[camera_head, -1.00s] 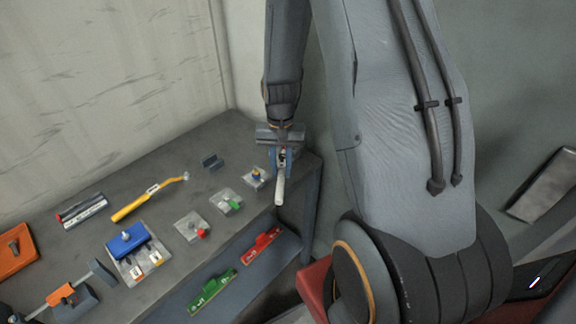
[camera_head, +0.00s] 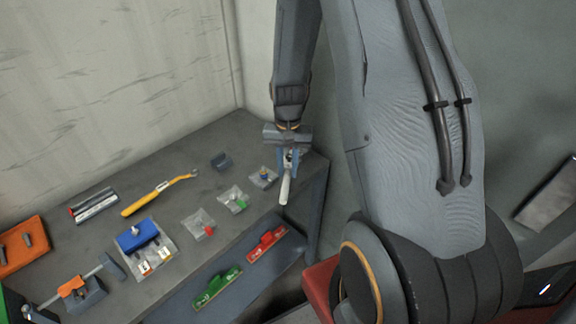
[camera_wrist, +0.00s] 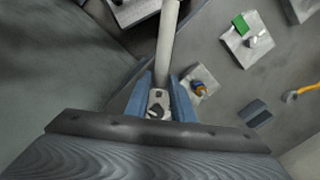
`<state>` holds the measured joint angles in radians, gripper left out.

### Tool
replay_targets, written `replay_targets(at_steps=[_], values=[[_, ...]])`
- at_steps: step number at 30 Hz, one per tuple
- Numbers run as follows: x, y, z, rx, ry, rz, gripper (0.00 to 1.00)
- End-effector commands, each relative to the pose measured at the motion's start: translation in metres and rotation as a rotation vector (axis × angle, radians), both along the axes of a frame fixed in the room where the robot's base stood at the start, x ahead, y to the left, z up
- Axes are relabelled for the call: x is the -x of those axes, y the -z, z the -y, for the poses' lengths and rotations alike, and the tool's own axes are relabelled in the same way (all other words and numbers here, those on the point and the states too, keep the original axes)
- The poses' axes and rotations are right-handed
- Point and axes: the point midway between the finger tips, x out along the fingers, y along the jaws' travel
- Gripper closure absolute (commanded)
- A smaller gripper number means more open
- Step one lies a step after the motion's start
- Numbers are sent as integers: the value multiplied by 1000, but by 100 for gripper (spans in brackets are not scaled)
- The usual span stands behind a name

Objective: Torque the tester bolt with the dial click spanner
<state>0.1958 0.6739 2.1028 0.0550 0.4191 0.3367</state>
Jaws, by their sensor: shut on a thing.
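My gripper (camera_head: 289,160) is over the bench's right end, shut on a pale grey rod-like tool (camera_head: 286,188). In the wrist view its head (camera_wrist: 158,103) sits between my blue fingers (camera_wrist: 160,95), and its round shaft (camera_wrist: 168,40) points away from them. I cannot tell whether this tool is the dial click spanner. A yellow-handled spanner (camera_head: 142,204) with a grey head lies on the bench, apart from my gripper. I cannot tell for sure which fixture has the tester bolt; a blue block (camera_head: 138,235) on a grey plate stands near the front edge.
Several small plates with coloured parts stand along the bench (camera_head: 95,245), one with a blue and orange knob (camera_head: 264,176) close to my gripper. An orange tray (camera_head: 14,262) and a clamp-like orange piece (camera_head: 72,287) are at left. A lower shelf holds green (camera_head: 217,287) and red (camera_head: 267,244) pieces.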

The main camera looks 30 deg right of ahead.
Motion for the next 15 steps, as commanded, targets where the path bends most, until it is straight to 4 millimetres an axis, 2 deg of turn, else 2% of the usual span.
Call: replay_targets(at_steps=[15], values=[[1, -4, 0, 0, 0, 0, 100]])
